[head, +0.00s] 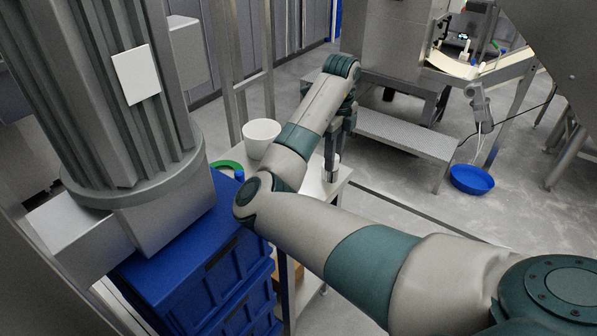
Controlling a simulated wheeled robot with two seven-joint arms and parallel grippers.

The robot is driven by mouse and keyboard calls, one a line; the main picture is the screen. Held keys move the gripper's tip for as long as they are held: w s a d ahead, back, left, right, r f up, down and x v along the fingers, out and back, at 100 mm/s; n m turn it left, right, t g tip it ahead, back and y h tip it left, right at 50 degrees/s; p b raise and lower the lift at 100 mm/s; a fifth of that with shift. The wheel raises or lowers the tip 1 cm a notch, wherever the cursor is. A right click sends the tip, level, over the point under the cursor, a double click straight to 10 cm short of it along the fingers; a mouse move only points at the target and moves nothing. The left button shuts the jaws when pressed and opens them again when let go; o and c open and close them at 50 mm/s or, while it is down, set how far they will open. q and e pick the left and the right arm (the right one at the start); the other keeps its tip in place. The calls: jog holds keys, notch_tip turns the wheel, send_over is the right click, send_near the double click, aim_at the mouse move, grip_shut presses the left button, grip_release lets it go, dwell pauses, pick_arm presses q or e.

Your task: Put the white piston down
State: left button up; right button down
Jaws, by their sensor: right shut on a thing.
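My right arm reaches in from the lower right, bends at the elbow and extends away from me over a small white table (322,190). My right gripper (335,152) points down at the table's right side. It is shut on a small white and metallic piece, which looks like the white piston (332,171). The piston is upright at or just above the tabletop; I cannot tell whether it touches. The fingers hide its upper part. My left gripper is not in view.
Blue crates (190,275) stand in front. A metal step (408,135) and a blue basin (472,180) stand on the floor to the right.

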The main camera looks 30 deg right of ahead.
jog(key=w+a+f+p, duration=0.2)
jog(key=w+a+f, duration=0.2)
jog(key=w, duration=0.3)
jog(key=shift+w+f, duration=0.35)
jog(key=shift+f, duration=0.25)
notch_tip(320, 180, down, 3)
jog(key=shift+p, duration=1.1)
jog(key=shift+f, duration=0.5)
jog(key=c, duration=1.5)
grip_release()
jog(key=shift+o, duration=0.2)
